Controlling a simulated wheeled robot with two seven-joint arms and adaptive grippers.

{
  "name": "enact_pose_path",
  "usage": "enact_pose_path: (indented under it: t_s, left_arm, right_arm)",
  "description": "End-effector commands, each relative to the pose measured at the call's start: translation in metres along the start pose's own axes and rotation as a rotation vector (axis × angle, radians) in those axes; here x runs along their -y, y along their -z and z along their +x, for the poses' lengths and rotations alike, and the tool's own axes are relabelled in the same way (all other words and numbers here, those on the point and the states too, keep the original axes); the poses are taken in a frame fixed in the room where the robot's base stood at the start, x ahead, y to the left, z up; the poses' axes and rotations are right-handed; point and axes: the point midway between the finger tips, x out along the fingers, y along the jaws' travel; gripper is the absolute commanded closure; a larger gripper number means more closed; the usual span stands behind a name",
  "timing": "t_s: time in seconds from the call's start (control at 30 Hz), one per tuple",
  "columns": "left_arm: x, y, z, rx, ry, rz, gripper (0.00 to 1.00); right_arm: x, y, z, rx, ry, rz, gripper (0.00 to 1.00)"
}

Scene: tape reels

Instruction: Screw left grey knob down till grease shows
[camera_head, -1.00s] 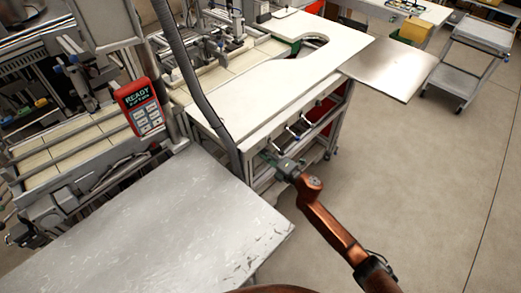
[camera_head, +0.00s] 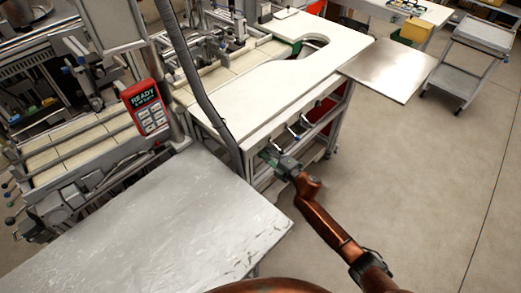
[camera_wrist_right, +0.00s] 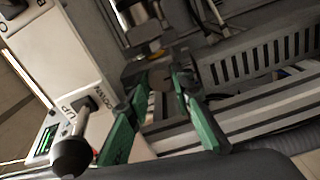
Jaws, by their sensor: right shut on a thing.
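In the right wrist view, the two green fingers of my right gripper (camera_wrist_right: 161,82) are closed on a dark grey, round knob (camera_wrist_right: 159,75) on a metal bracket. The knob is partly hidden between the fingers. A small yellowish part (camera_wrist_right: 156,51) shows just beyond it; I cannot tell whether it is grease. In the head view, my right gripper (camera_head: 269,156) is at the front of the white-topped machine, below the table edge, and the knob is too small to make out. My left gripper is not in view.
A black ball lever (camera_wrist_right: 72,157) sits close left of the fingers, beside a panel marked UP. The white tabletop (camera_head: 290,80) overhangs the work spot. A grey metal table (camera_head: 150,230) stands at the left. A red READY pendant (camera_head: 145,106) hangs above it.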

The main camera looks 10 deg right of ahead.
Motion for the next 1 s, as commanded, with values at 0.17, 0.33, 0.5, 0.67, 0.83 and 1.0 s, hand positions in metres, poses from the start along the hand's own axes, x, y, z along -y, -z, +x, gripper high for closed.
enact_pose_path:
  t_s: [0.17, 0.33, 0.5, 0.67, 0.83, 1.0]
  left_arm:
    - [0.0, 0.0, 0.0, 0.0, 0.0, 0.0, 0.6]
    - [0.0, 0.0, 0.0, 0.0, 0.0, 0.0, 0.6]
    - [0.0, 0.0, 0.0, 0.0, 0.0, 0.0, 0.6]
    - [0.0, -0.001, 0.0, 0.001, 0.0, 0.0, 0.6]
    - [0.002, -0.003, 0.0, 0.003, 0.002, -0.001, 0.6]
    - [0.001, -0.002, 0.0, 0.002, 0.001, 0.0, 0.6]
  right_arm:
    - [0.001, -0.002, -0.001, 0.003, 0.001, 0.0, 0.74]
    - [0.0, -0.001, 0.0, 0.002, 0.0, -0.001, 0.62]
    - [-0.002, 0.0, 0.0, 0.0, -0.002, -0.002, 0.61]
    - [-0.004, 0.0, 0.001, -0.001, -0.005, -0.002, 0.61]
    - [-0.004, 0.0, -0.005, -0.001, -0.005, -0.003, 0.61]
    - [-0.002, -0.001, -0.028, 0.0, -0.003, -0.004, 0.61]
